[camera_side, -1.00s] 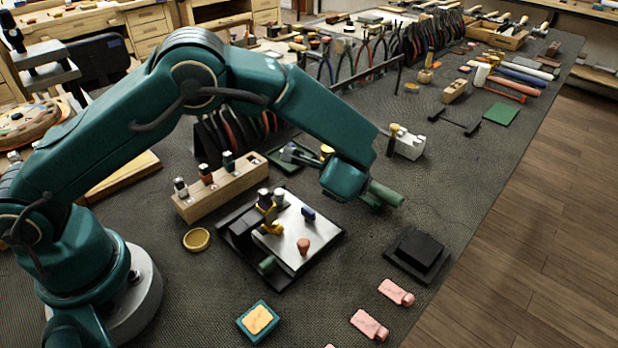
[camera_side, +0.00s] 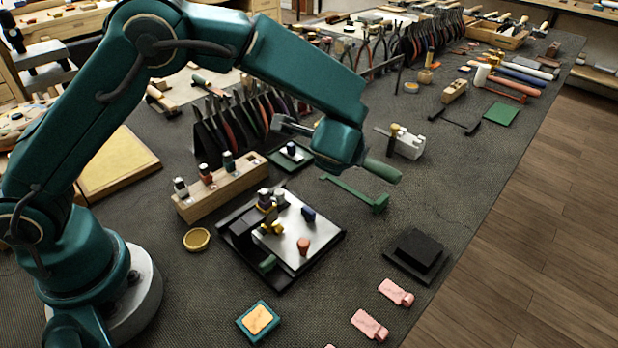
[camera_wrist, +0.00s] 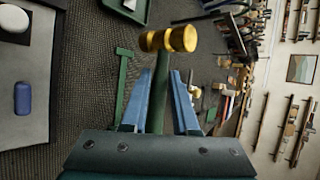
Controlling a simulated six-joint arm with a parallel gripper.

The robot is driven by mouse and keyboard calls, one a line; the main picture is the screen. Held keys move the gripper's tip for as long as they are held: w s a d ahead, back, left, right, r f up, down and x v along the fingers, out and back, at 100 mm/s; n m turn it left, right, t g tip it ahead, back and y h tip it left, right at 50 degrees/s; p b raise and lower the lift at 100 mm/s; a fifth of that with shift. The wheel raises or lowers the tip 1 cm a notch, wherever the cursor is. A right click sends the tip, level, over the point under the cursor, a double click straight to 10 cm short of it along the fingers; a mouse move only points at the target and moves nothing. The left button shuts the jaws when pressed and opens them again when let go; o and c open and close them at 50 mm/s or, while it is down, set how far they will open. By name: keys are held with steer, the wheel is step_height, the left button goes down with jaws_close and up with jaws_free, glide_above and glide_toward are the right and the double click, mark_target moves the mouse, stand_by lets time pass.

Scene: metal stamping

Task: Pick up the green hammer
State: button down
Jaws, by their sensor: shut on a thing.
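The green hammer has a brass head (camera_wrist: 168,39) and a green handle (camera_wrist: 157,100). In the wrist view my gripper (camera_wrist: 161,76) is shut on the handle, with a blue finger on each side and the head beyond the fingertips. In the side view the handle end (camera_side: 382,170) sticks out to the right of my wrist, above the mat. The head and most of the grip are hidden there. A low green rest (camera_side: 352,191) stands empty on the mat below the hammer. It also shows in the wrist view (camera_wrist: 121,90).
A metal plate on a black base (camera_side: 318,236) with small stamps stands nearer. A wooden stamp block (camera_side: 221,187) is left of it, and a black block (camera_side: 417,251) to its right. Pliers stand in a rack (camera_side: 235,128) behind. Pink pieces (camera_side: 369,325) lie in front.

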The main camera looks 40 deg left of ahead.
steer(key=s+a+r, duration=0.3)
steer(key=a+r, duration=0.3)
steer(key=a, duration=0.3)
steer(key=shift+a, duration=0.4)
steer(key=shift+s, duration=0.1)
stand_by(1.1)
